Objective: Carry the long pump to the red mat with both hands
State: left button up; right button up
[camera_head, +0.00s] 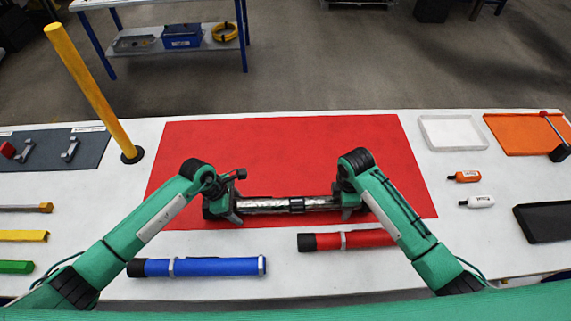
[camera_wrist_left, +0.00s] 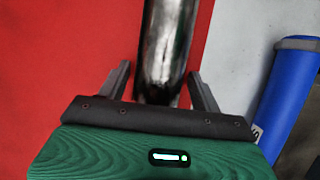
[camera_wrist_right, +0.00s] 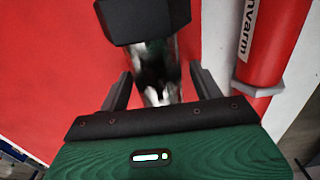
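The long pump (camera_head: 265,205) is a silver tube with a black collar (camera_head: 297,205). It lies level across the front part of the red mat (camera_head: 290,150). My left gripper (camera_head: 232,208) is at its left end, with fingers apart on either side of the tube (camera_wrist_left: 168,50) and a gap showing on the left. My right gripper (camera_head: 347,205) is at its right end. In the right wrist view its fingers stand apart, with gaps on both sides of the tube (camera_wrist_right: 157,80). The grippers hide the pump's ends in the head view.
A blue tube (camera_head: 205,267) and a red tube (camera_head: 355,240) lie in front of the mat. A yellow post (camera_head: 95,92) stands at the left. A white tray (camera_head: 452,133), a black tray (camera_head: 545,222) and small bottles (camera_head: 467,176) are at the right.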

pick_arm(q)
jog(key=v, duration=1.1)
jog(key=shift+a+r, duration=0.2)
jog(key=shift+r, duration=0.25)
pick_arm(e)
jog(key=shift+r, duration=0.3)
notch_tip(320, 180, up, 11)
jog(key=shift+r, duration=0.2)
